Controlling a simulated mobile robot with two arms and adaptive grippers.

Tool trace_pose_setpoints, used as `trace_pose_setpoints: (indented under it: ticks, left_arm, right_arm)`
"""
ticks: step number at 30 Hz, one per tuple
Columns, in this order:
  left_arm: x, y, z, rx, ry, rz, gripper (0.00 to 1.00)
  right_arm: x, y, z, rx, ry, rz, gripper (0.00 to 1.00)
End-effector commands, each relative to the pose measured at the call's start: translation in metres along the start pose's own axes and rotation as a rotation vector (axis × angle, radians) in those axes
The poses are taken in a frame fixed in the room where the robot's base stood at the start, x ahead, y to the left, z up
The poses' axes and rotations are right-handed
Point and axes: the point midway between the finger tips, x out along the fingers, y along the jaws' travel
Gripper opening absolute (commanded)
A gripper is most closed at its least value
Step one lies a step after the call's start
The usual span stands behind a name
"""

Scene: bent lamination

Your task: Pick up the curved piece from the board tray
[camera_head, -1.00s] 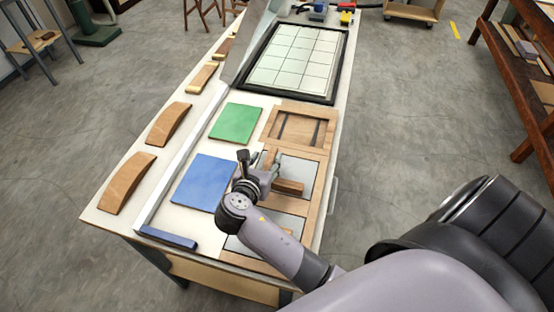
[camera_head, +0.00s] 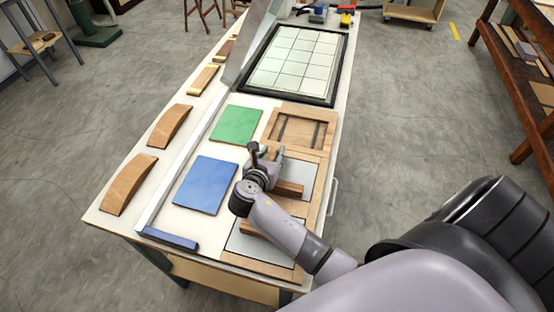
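The board tray (camera_head: 327,155) is a wooden frame with several compartments along the right side of the bench. A brown wooden piece (camera_head: 290,188) lies in its middle grey-floored compartment, partly hidden by my gripper. Part of another wooden piece (camera_head: 250,229) shows in the near compartment behind my arm. I cannot tell clearly which of them is curved. My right gripper (camera_head: 267,152) is over the tray's left edge, just left of and beyond the middle piece. Its fingers stand apart, and I see nothing clearly held between them. My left gripper is out of view.
A blue board (camera_head: 205,185) and a green board (camera_head: 236,125) lie left of the tray. Curved wooden blocks (camera_head: 129,184) line the bench's left edge beyond a long metal rail (camera_head: 182,160). A dark-framed gridded panel (camera_head: 292,60) lies at the far end.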

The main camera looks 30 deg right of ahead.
Motion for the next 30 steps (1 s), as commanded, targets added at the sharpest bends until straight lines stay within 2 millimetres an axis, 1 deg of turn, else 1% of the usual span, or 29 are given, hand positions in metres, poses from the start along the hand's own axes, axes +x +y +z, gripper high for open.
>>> trace_pose_setpoints:
  ticks: [1, 2, 13, 25, 30]
  left_arm:
    - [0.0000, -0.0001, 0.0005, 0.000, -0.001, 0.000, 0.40]
    - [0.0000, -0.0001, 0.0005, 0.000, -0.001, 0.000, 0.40]
    - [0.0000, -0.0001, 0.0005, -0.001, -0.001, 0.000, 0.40]
    - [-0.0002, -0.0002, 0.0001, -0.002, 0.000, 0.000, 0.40]
    - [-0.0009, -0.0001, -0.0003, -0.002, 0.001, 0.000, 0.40]
  right_arm:
    - [-0.0002, 0.0000, -0.0001, 0.000, 0.000, 0.000, 0.27]
    - [-0.0002, 0.0000, -0.0002, 0.000, 0.000, 0.000, 0.25]
    - [-0.0004, 0.0001, -0.0001, 0.000, 0.000, 0.000, 0.01]
    - [-0.0006, 0.0002, 0.0009, 0.001, -0.001, 0.000, 0.00]
    - [-0.0037, 0.0004, 0.0092, 0.003, -0.002, 0.000, 0.00]
